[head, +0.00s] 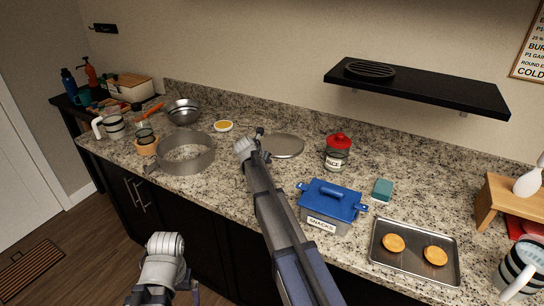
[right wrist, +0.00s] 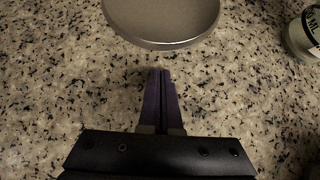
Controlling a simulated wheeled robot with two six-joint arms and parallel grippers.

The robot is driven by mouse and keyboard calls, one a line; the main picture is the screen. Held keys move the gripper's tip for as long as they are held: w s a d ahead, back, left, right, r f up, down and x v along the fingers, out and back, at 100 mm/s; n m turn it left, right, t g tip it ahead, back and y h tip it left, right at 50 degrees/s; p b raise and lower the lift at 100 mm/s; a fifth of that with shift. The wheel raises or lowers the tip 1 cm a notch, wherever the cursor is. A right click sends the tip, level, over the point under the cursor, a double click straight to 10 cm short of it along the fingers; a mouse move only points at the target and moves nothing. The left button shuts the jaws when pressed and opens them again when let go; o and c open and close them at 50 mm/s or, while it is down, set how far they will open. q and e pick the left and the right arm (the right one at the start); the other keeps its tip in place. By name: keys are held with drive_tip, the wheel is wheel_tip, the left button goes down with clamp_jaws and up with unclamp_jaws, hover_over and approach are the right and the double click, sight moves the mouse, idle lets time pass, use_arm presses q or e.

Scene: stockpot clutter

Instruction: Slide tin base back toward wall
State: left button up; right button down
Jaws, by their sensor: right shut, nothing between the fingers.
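The tin base is a flat, round grey metal disc (head: 287,145) lying on the speckled granite counter, a short way in front of the back wall. In the right wrist view its near rim (right wrist: 162,30) lies just beyond my fingers. My right gripper (right wrist: 161,72) is shut and empty, low over the counter, its tips pointing at the disc with a small gap to the rim. In the head view my right forearm mostly hides this gripper. The ring of the tin (head: 186,153) stands apart to the left.
A red-lidded jar (head: 337,154) stands right of the disc. A blue-lidded snacks box (head: 332,205), a teal sponge (head: 383,190) and a baking tray (head: 414,276) lie farther right. A small yellow-filled dish (head: 223,126) and a metal bowl (head: 183,111) are left. Behind the disc is bare counter.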

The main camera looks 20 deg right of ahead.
drive_tip(key=p+v, duration=0.5)
drive_tip(key=v, duration=0.3)
drive_tip(key=shift+r, duration=0.3)
drive_tip(key=shift+s+a+r+p, duration=0.35)
drive_tip(key=shift+a+r+p, duration=0.05)
drive_tip(key=shift+p, duration=0.1)
drive_tip(key=s+a+f+m+g+y, duration=0.2)
drive_tip(key=s+a+m, duration=0.9)
drive_tip(key=s, duration=0.6)
drive_tip(key=s+a+f+m+g+y, duration=0.3)
drive_tip(key=s+a+m, duration=0.8)
drive_tip(key=s, duration=0.7)
drive_tip(key=a+f+g, duration=0.1)
drive_tip(key=a, duration=0.1)
drive_tip(key=shift+a+m, duration=0.3)
drive_tip(key=shift+a, duration=0.1)
drive_tip(key=shift+f, duration=0.15)
